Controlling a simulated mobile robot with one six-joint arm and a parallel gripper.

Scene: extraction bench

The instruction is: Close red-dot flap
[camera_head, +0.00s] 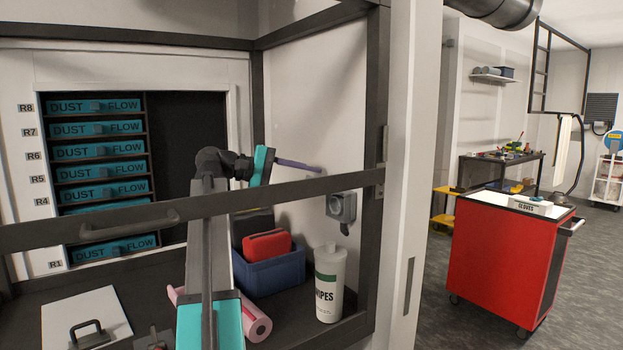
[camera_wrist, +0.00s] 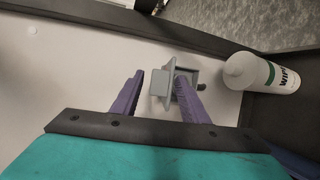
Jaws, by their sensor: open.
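A grey wall socket box (camera_head: 342,207) is mounted on the pale wall of the enclosure, right of my gripper in the head view. In the wrist view the box (camera_wrist: 188,68) is partly hidden behind the right finger. A light grey flap (camera_wrist: 160,84) stands out from it, apparently open, and shows between my fingers. No red dot can be made out. My gripper (camera_head: 317,168), with purple fingers, is open and empty above and left of the box. In the wrist view my gripper (camera_wrist: 160,75) has its fingertips either side of the flap; contact cannot be told.
A white wipes bottle (camera_head: 329,285) stands below the box. A blue bin (camera_head: 275,276) with a red pouch (camera_head: 266,244) and a pink roll (camera_head: 257,328) are left of it. A dark frame bar (camera_head: 290,191) crosses in front. A red cart (camera_head: 505,255) stands outside.

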